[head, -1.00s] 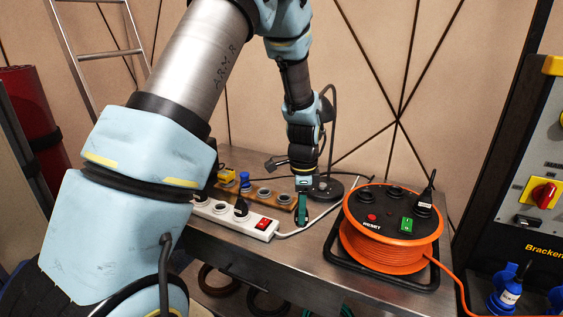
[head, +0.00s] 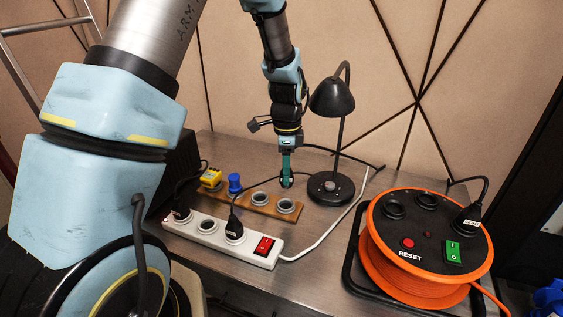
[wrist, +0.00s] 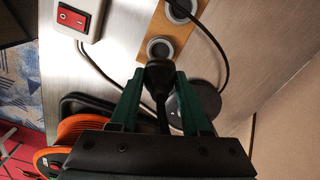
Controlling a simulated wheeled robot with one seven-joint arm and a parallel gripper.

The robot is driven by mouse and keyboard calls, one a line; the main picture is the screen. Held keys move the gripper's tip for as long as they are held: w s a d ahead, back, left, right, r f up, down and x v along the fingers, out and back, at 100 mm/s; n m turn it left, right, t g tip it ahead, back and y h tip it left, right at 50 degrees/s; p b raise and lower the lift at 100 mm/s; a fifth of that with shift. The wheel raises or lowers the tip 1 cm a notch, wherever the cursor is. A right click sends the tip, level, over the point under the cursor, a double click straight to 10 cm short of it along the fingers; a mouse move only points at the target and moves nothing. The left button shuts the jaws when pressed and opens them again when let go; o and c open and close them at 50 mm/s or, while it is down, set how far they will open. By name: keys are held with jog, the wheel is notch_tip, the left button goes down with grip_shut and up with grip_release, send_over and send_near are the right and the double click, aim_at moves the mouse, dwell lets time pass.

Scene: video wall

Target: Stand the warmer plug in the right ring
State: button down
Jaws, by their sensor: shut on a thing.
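My gripper (head: 286,176) has its green fingers shut on a black plug, taken as the warmer plug (wrist: 159,76); I cannot read a name on it. Its cable hangs back between the fingers in the wrist view. The right ring (head: 286,206) is the grey, empty ring at the right end of a wooden board (head: 216,198). In the wrist view the right ring (wrist: 160,48) lies just beyond the plug's tip; I cannot tell the gap in height. In the head view the gripper is at the board's far side, behind this ring.
Another empty ring (head: 261,199), a blue plug (head: 235,183) and a yellow plug (head: 210,178) are on the board. A white power strip (head: 206,233) with black plugs lies in front. A black lamp (head: 331,186) stands close right of the gripper. An orange reel (head: 420,262) stands farther right.

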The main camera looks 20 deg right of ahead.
aim_at(286, 187)
jog(key=shift+f+b, duration=2.15)
jog(key=shift+f, duration=0.95)
jog(key=shift+w+f+b, duration=0.1)
jog(key=shift+f+b, duration=0.45)
jog(key=shift+f, duration=0.5)
grip_release()
dwell(0.4)
jog(key=shift+r, duration=0.1)
jog(key=shift+a+r+p, duration=0.1)
jog(key=shift+r+p, duration=2.3)
jog(key=shift+r, duration=0.55)
